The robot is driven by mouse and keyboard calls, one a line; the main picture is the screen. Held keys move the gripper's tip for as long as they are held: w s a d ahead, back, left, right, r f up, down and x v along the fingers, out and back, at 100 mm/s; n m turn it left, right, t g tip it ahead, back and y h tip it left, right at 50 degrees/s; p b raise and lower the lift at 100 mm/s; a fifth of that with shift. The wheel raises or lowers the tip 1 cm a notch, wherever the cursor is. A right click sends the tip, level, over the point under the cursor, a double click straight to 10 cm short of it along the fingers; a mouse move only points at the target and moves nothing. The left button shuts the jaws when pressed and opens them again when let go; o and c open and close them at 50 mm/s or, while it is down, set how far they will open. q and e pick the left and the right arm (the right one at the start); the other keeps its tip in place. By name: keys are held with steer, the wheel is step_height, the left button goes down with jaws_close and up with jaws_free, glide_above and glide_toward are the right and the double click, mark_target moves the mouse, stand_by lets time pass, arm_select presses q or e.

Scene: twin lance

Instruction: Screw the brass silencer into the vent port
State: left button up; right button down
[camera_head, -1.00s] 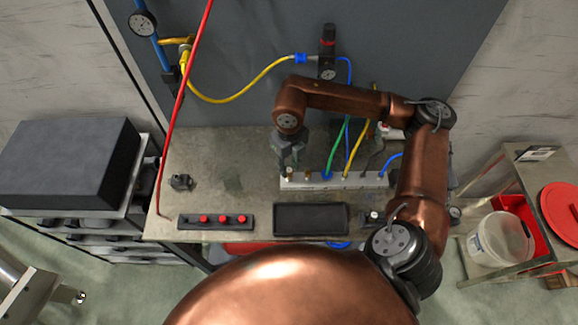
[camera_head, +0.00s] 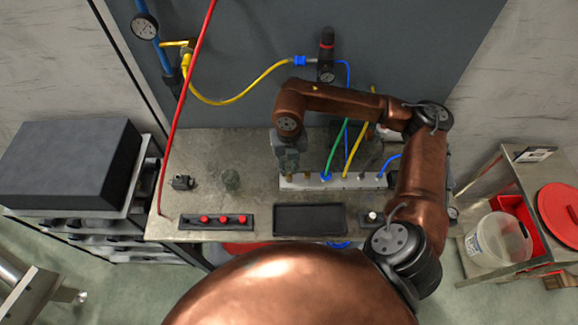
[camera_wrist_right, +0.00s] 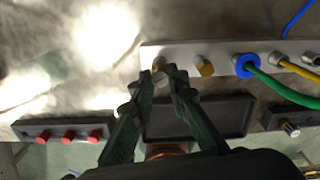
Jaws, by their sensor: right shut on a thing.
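My right gripper (camera_head: 289,170) is at the left end of the pale manifold block (camera_head: 335,181), pointing down. In the right wrist view its fingertips (camera_wrist_right: 165,78) are shut on a small brass piece, seemingly the silencer (camera_wrist_right: 158,64), at the end of the block (camera_wrist_right: 225,54). The fingers hide most of it and the port under it, so how deep it sits cannot be told. Another brass fitting (camera_wrist_right: 206,68) stands upright in the block just right of the fingers. My left gripper is not in view.
Green (camera_head: 337,150), yellow (camera_head: 358,145) and blue tubes rise from the block right of the gripper. A black tray (camera_head: 310,233) and a strip with red buttons (camera_head: 217,222) lie along the bench's front edge.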

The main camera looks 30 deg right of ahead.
steer(key=m+p, duration=0.1)
steer(key=m, duration=0.3)
steer(key=shift+r+m, duration=0.1)
steer(key=shift+m, duration=0.2)
steer(key=m+p, duration=0.2)
steer(key=m, duration=0.3)
steer(key=shift+m, duration=0.3)
steer(key=m+p, duration=0.2)
steer(key=m, duration=0.3)
steer(key=shift+m, duration=0.3)
steer(key=m+p, duration=0.1)
steer(key=m, duration=0.1)
steer(key=shift+m+p, duration=0.3)
steer(key=shift+m, duration=0.1)
steer(key=shift+d+m, duration=0.1)
steer(key=shift+m, duration=0.5)
steer(key=c, duration=2)
jaws_free()
